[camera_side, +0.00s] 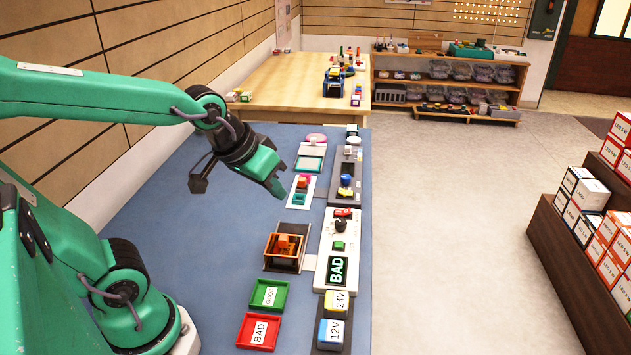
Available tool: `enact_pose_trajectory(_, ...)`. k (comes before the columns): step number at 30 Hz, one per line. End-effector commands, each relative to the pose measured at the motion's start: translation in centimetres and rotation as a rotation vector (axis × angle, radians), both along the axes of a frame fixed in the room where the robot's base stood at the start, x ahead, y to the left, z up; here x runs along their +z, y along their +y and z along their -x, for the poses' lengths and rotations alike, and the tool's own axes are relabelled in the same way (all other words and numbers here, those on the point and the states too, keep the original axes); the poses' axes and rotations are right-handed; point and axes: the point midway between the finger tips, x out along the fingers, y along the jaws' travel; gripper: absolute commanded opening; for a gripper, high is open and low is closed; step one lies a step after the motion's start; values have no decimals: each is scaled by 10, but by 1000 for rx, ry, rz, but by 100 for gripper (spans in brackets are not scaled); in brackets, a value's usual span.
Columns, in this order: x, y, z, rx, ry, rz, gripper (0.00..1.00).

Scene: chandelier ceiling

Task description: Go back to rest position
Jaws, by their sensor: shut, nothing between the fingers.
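My gripper (276,188) is at the end of my green arm, above the blue bench top (200,260). From this view I cannot tell the exact height of the fingertips over the bench.
A green GOOD tray (258,303) and a red BAD tray (246,343) lie at the front. A brown box (270,263) holds an orange part. The bench's left part is clear.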

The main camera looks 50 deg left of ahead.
Motion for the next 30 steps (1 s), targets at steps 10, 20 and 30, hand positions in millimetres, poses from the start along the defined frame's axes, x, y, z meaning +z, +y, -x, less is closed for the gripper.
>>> enact_pose_trajectory(10, 16, 1, 55, -133, 31, -76, 0)
enact_pose_trajectory(20, 17, 1, 63, -153, 39, -87, 0)
enact_pose_trajectory(30, 17, 1, 62, -152, 39, -86, 0)
